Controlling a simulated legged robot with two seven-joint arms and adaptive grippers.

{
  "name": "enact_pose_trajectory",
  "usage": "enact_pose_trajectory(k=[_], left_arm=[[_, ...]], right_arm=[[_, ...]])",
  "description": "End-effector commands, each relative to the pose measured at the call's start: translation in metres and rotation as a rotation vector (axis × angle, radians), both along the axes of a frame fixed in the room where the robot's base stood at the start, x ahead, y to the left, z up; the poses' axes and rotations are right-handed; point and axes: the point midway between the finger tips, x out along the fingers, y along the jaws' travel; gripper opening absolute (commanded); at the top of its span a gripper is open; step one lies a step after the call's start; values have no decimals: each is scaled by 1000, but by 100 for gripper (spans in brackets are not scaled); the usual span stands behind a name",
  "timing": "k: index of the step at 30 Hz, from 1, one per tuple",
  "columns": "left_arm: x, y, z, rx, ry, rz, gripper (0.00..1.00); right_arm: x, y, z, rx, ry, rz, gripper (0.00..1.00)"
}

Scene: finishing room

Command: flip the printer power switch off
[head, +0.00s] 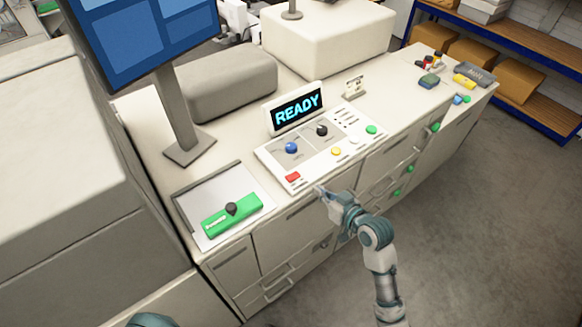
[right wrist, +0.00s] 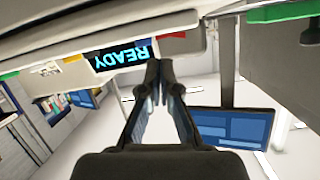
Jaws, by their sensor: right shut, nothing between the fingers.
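The printer control panel (head: 318,158) is a white slab on the counter with a READY display (head: 297,108) lit behind it. It carries a red switch (head: 292,177) at its front left corner, a blue knob (head: 291,147), a black knob (head: 321,130), a yellow button (head: 336,151) and a green button (head: 371,129). I cannot read which way the red switch is set. My right gripper (head: 319,190) is shut and empty at the panel's front edge, just right of the red switch. In the right wrist view, the closed fingers (right wrist: 153,69) show below the red switch (right wrist: 172,35). My left gripper is out of view.
A green tool (head: 232,214) lies on a grey tray (head: 183,201) left of the panel. A monitor (head: 134,36) stands behind that tray. Small coloured items, including a yellow one (head: 464,81), lie at the counter's right end. Drawers face the clear floor (head: 465,200).

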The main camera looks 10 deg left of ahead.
Motion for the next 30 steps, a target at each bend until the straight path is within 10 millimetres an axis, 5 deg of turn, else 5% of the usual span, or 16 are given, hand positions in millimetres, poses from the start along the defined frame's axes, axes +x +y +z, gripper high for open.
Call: enact_pose_trajectory(k=[1,6,20,30], left_arm=[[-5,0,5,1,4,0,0],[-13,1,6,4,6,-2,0],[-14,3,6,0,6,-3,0],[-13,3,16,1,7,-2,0]], right_arm=[[-4,5,27,10,-34,27,0],[-12,12,56,26,-77,71,0],[-6,26,54,25,-76,72,0],[32,77,38,25,-74,72,0]])
